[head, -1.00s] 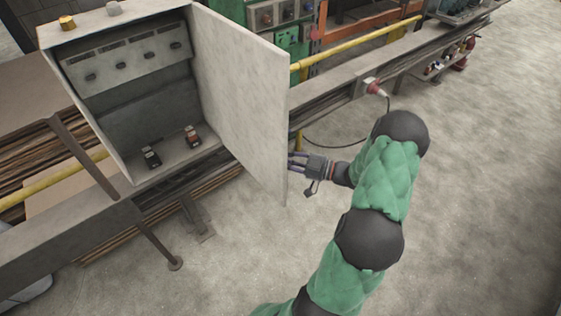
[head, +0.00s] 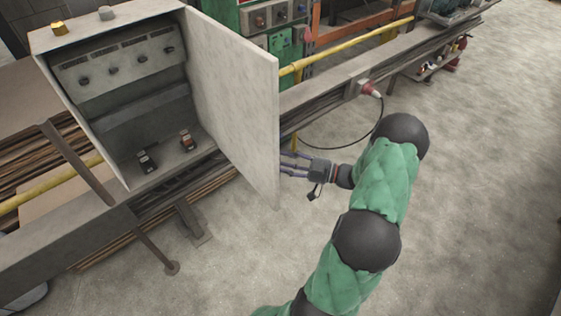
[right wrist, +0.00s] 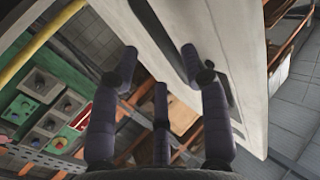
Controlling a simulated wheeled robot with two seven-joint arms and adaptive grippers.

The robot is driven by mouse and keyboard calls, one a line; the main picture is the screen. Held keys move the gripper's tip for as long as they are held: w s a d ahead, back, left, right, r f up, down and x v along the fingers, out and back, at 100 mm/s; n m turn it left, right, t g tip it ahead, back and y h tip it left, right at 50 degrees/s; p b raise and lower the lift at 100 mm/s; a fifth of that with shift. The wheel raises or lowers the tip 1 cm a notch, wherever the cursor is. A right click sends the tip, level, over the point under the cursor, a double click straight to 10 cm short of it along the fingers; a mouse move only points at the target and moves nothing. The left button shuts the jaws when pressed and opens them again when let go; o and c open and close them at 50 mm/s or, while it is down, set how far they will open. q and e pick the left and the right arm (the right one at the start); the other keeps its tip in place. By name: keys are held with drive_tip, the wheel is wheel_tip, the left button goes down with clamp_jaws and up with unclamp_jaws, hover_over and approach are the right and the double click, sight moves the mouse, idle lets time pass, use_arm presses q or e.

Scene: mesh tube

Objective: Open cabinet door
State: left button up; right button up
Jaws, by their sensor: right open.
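The cabinet (head: 48,42) is a pale grey metal box at the left of the head view, with its inside exposed. Its door (head: 232,100) is swung well open on the right side. My right gripper (head: 290,165) is open beside the outer face of the door, near its lower free edge; the door partly hides the fingertips. In the right wrist view, the fingers of my right gripper (right wrist: 160,75) are spread next to the pale door (right wrist: 240,60), which passes close to the right finger. Whether they touch cannot be told. My left gripper is not in view.
Inside the cabinet are a row of knobs and two small switches (head: 187,139). A long rail (head: 325,92) with a red plug (head: 371,89) and hanging cable runs behind my right arm. A yellow pipe (head: 345,48) lies beyond. The floor at the right is clear.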

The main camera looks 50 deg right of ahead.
drive_tip(key=v, duration=0.9)
drive_tip(key=shift+s, duration=0.25)
drive_tip(key=shift+d, duration=0.1)
